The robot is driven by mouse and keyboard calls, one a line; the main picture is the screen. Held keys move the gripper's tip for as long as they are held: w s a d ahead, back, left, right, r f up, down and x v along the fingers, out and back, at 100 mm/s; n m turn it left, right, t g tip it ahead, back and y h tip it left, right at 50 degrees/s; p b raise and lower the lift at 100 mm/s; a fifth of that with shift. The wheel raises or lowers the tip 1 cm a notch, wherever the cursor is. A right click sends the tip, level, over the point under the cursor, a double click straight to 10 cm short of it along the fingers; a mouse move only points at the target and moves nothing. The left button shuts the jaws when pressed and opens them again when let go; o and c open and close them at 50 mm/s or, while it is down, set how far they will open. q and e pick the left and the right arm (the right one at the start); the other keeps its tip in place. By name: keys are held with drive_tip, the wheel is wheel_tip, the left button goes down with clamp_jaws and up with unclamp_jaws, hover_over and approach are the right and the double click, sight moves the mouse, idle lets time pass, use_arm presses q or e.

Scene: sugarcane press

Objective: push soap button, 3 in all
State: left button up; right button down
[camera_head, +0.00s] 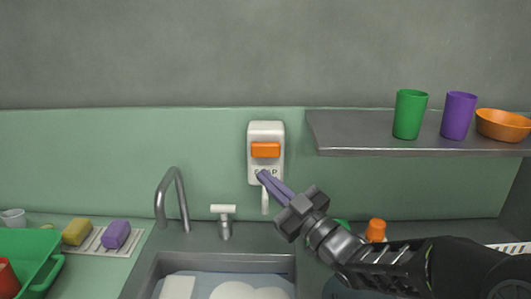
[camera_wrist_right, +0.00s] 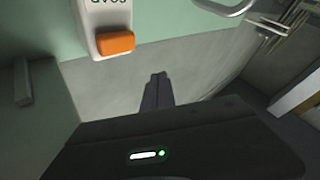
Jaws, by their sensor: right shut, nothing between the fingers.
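A white soap dispenser (camera_head: 279,135) is fixed to the green wall panel above the sink. Its orange button (camera_head: 265,150) is on the upper front, and a white spout (camera_head: 265,200) hangs below. In the right wrist view the dispenser (camera_wrist_right: 101,12) and orange button (camera_wrist_right: 116,43) show upside down at the top. My right gripper (camera_head: 262,175) is shut and empty, its purple-grey fingertips just below the button, over the dispenser's lettering in the head view. The fingers (camera_wrist_right: 155,88) show to the lower right of the button in the wrist view. I cannot tell whether they touch the dispenser. My left gripper is not in view.
A shelf (camera_head: 345,140) at right holds a green cup (camera_head: 410,114), a purple cup (camera_head: 458,116) and an orange bowl (camera_head: 503,125). Below are a faucet (camera_head: 182,205) and sink (camera_head: 215,262). Sponges (camera_head: 115,234) and a green rack (camera_head: 35,258) are at left. An orange-capped bottle (camera_head: 376,230) stands behind my arm.

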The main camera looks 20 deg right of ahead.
drive_tip(key=shift+n, duration=0.5)
drive_tip(key=shift+w+d, duration=0.1)
approach(256, 148)
drive_tip(key=w+a+r, duration=0.1)
drive_tip(key=w+a, duration=0.1)
drive_tip(key=shift+w+d+r, duration=0.15)
drive_tip(key=shift+w+r, duration=0.05)
drive_tip(key=shift+w, duration=0.7)
drive_tip(key=shift+w, duration=0.1)
idle(1.5)
drive_tip(key=shift+w+d+b, duration=0.15)
drive_tip(key=shift+w+b, duration=0.1)
drive_tip(key=shift+b, duration=0.1)
